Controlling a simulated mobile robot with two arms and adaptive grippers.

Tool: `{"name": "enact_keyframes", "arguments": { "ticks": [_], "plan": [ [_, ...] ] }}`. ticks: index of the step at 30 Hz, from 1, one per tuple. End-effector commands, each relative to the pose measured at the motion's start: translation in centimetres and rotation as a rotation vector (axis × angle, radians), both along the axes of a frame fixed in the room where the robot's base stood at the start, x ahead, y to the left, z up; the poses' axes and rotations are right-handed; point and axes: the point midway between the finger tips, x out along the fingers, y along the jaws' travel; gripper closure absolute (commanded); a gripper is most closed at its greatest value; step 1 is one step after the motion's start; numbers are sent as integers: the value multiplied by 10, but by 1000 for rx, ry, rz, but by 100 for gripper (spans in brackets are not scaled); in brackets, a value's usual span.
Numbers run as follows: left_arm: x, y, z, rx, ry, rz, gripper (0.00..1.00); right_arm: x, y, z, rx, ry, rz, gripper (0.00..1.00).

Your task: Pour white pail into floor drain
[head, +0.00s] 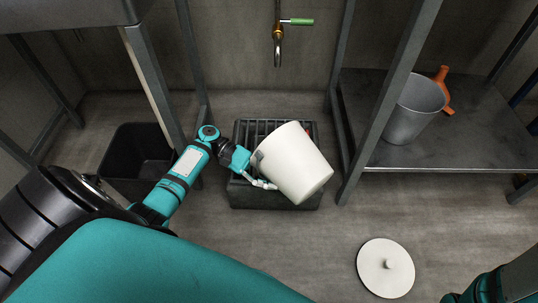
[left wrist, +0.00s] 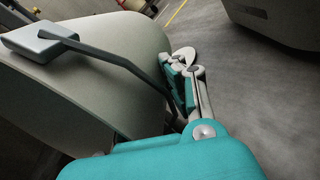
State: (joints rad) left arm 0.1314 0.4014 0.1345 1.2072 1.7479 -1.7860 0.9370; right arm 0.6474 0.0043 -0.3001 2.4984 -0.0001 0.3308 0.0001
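The white pail (head: 295,165) is strongly tilted over a dark grated box (head: 275,200), which appears to be the floor drain. Its mouth is turned away from the head camera, so the inside and any flow are hidden. My left gripper (head: 264,184) is at the pail's left side, near the grey handle ear. In the left wrist view the pail (left wrist: 90,95) fills the left side, and its dark bail runs down to my left gripper (left wrist: 188,88), which looks closed on the pail's handle side. The exact contact is partly hidden. My right gripper is outside the frames.
A white round lid (head: 385,268) with a knob lies on the floor at lower right. A grey bucket (head: 411,110) and an orange funnel (head: 447,92) stand on the right shelf. A tap (head: 278,35) hangs above the drain. A black bin (head: 130,165) stands at left.

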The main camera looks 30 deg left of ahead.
Motion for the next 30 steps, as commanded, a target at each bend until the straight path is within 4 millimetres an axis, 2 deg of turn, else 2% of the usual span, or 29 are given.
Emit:
{"name": "enact_keyframes", "arguments": {
  "ticks": [30],
  "plan": [
    [2, 6, 7, -83, 24, 0, 100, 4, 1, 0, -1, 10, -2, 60]
  ]
}}
